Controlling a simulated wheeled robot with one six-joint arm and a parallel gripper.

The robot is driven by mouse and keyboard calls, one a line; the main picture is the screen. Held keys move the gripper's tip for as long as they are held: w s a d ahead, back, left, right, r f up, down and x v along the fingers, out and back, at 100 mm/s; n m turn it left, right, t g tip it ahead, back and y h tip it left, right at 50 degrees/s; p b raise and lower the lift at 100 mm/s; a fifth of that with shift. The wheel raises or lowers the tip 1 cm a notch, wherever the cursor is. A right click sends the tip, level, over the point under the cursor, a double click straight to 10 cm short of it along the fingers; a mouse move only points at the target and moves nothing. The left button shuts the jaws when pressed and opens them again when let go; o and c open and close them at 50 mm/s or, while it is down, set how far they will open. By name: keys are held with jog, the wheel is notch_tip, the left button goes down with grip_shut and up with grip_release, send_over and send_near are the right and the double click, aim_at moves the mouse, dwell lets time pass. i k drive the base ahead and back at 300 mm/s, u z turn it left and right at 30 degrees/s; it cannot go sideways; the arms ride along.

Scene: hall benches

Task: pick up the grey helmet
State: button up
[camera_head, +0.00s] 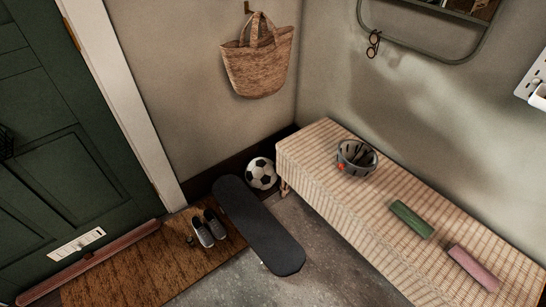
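The grey helmet (368,161) sits on the woven bench (318,143), near its far left end. It is rounded, with dark openings or slots on top. A small orange-red spot shows on its front left side. It stands apart from the other things on the bench. My gripper is not in view, so I cannot see whether it is open or shut.
A green roll (411,220) and a pink roll (474,268) lie farther along the bench. A football (262,173), a dark skateboard (259,224) and grey shoes (209,228) are on the floor. A woven bag (258,67) hangs on the wall.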

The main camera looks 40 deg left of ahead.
aim_at(359, 159)
jog(key=u, duration=0.7)
jog(key=i, duration=1)
